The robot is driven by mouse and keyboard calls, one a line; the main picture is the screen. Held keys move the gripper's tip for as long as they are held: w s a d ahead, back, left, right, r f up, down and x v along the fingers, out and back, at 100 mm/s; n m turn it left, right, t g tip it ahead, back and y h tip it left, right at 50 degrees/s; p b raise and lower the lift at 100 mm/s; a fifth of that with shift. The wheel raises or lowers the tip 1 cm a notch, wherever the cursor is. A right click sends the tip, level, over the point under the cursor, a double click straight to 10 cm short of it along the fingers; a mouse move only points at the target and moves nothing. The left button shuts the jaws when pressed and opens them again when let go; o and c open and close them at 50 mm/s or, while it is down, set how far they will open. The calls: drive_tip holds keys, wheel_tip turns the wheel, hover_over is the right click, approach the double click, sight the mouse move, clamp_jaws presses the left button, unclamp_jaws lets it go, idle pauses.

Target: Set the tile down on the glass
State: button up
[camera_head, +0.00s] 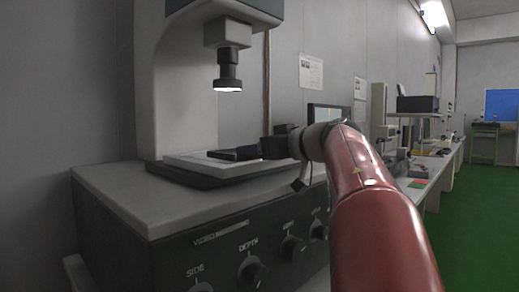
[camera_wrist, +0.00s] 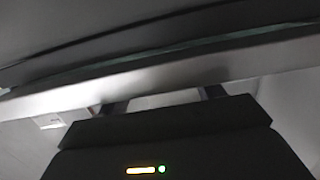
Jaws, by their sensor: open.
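In the head view, the pale stage (camera_head: 190,163) of the measuring machine carries the glass, whose greenish edge (camera_wrist: 190,47) shows in the wrist view. A dark, flat piece (camera_head: 232,154), seemingly the tile, lies low over the stage under the lens; I cannot tell whether it touches the glass. My gripper (camera_head: 261,150) is open at the right side of this piece. In the wrist view, the two fingers of my gripper (camera_wrist: 163,99) stand apart and reach behind the pale stage edge. Their tips and the tile are hidden there.
The lens barrel (camera_head: 229,72) hangs above the stage, with a lit lower end. The machine's base (camera_head: 215,250) has several knobs on its front. A bench (camera_head: 440,165) with equipment runs along the wall at right. Green floor (camera_head: 475,220) is open beside it.

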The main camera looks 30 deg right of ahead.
drive_tip(key=shift+r, duration=0.2)
drive_tip(key=v, duration=1.2)
drive_tip(key=shift+s, duration=0.1)
